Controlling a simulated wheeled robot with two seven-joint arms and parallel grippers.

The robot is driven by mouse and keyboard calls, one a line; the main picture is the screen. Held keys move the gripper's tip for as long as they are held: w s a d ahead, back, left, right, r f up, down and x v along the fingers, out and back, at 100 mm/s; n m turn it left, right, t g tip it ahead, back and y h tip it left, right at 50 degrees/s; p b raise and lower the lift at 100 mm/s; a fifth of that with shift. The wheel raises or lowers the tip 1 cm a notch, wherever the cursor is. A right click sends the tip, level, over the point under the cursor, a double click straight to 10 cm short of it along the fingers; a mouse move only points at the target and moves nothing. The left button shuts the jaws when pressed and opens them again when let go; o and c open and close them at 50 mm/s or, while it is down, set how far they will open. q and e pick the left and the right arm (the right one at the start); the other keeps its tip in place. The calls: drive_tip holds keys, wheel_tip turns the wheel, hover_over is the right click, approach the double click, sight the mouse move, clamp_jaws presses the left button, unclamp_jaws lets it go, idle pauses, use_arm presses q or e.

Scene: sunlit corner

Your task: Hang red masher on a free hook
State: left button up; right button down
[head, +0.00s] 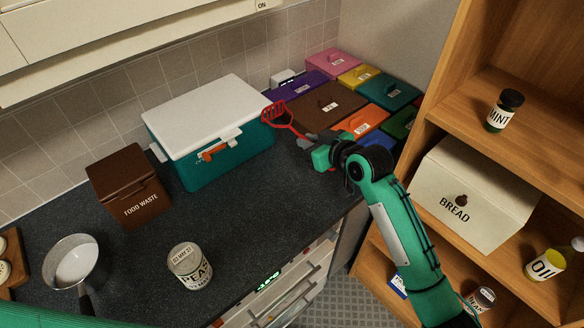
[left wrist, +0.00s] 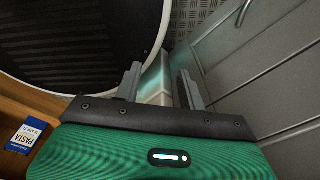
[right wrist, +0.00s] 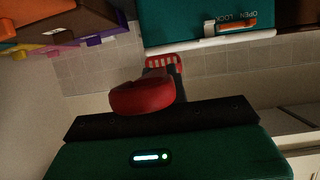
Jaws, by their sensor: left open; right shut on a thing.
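The red masher (head: 277,114) is held in my right gripper (head: 306,141), above the counter in front of the teal cooler and the brown box. Its slotted head points up and to the left in the head view. In the right wrist view the masher's thick red handle end (right wrist: 142,98) is close to the camera, with the slotted head beyond it. My right gripper is shut on it; the fingers are mostly hidden there. My left gripper (left wrist: 160,88) is open and empty in the left wrist view. I see no hook in any view.
The counter holds a teal cooler (head: 182,155), a food waste box (head: 127,185), a saucepan (head: 72,262), a peas jar (head: 190,266) and several coloured lidded boxes (head: 361,119). A wooden shelf (head: 450,118) with a bread box (head: 470,197) stands on the right.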

drive_tip(key=p, duration=0.2)
hover_over(309, 192)
drive_tip(key=f, duration=1.2)
drive_tip(key=shift+w+a+f, duration=0.15)
drive_tip(key=shift+w+a, duration=0.2)
drive_tip(key=shift+f+p, duration=0.45)
drive_tip(key=shift+f, duration=2.25)
drive_tip(key=c, duration=1.4)
unclamp_jaws()
drive_tip(key=shift+s+d+f, duration=0.1)
drive_tip(key=shift+f, duration=0.05)
drive_tip(key=shift+s+d+b, duration=0.25)
drive_tip(key=shift+b, duration=0.05)
drive_tip(key=b+v, duration=0.1)
drive_tip(key=v, duration=0.3)
drive_tip(key=b+v, duration=0.1)
drive_tip(key=v, duration=0.2)
drive_tip(key=b+v, duration=0.1)
drive_tip(key=v, duration=0.3)
drive_tip(key=shift+s+d+r+b, duration=0.1)
drive_tip(key=shift+d+r+b, duration=0.1)
drive_tip(key=shift+r+b, duration=0.15)
drive_tip(key=shift+s+d+r, duration=0.35)
drive_tip(key=shift+s+r, duration=0.05)
